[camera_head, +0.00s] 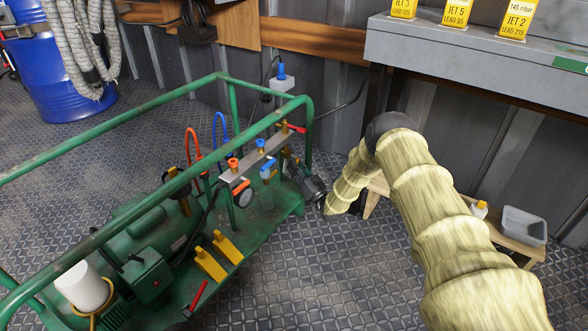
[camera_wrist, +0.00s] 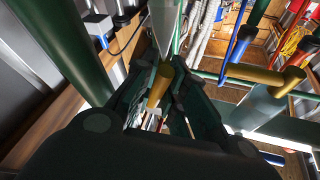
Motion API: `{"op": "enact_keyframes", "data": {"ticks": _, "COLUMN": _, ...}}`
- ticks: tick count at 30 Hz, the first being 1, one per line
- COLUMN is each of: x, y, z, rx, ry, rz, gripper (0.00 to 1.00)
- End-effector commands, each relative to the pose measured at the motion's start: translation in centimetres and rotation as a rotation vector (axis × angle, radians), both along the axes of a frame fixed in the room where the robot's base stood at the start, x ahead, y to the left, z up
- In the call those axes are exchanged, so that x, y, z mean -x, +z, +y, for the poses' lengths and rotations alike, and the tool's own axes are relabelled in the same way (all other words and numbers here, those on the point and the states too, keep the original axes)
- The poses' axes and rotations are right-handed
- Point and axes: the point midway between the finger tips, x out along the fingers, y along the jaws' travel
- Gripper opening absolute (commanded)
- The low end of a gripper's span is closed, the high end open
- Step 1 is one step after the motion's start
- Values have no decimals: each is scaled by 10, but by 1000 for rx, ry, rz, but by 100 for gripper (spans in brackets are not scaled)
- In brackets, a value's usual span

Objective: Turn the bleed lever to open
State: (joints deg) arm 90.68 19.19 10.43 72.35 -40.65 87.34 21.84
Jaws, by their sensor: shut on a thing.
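My gripper (camera_head: 292,166) is at the right end of the grey manifold bar (camera_head: 256,160) on the green frame, low and close to it. In the wrist view, my gripper's dark fingers (camera_wrist: 170,100) are closed around a brass-coloured piece (camera_wrist: 160,86) below a grey part. I cannot tell for sure whether this piece is the bleed lever. A red lever (camera_head: 294,127) stands at the bar's far end, just above my gripper. A blue lever (camera_head: 267,164) is on the bar's near side, left of my gripper; a blue lever (camera_wrist: 241,46) also shows in the wrist view.
Green frame rails (camera_head: 262,123) pass close above the manifold. A pressure gauge (camera_head: 243,194) and red and blue hoses (camera_head: 222,132) crowd its left. Yellow pedals (camera_head: 226,246) sit on the base.

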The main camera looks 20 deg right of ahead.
Motion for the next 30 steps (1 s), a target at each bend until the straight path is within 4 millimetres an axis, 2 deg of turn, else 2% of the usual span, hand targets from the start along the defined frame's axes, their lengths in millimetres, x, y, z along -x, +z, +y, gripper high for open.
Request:
{"op": "enact_keyframes", "data": {"ticks": 10, "x": -3, "y": -3, "z": -5, "rx": 126, "ry": 1, "rz": -95, "gripper": 0}}
{"op": "enact_keyframes", "data": {"ticks": 28, "x": -4, "y": -3, "z": -6, "rx": 150, "ry": 0, "rz": -115, "gripper": 0}}
{"op": "enact_keyframes", "data": {"ticks": 29, "x": -4, "y": -3, "z": -6, "rx": 150, "ry": 0, "rz": -115, "gripper": 19}}
{"op": "enact_keyframes", "data": {"ticks": 30, "x": -4, "y": -3, "z": -6, "rx": 150, "ry": 0, "rz": -115, "gripper": 26}}
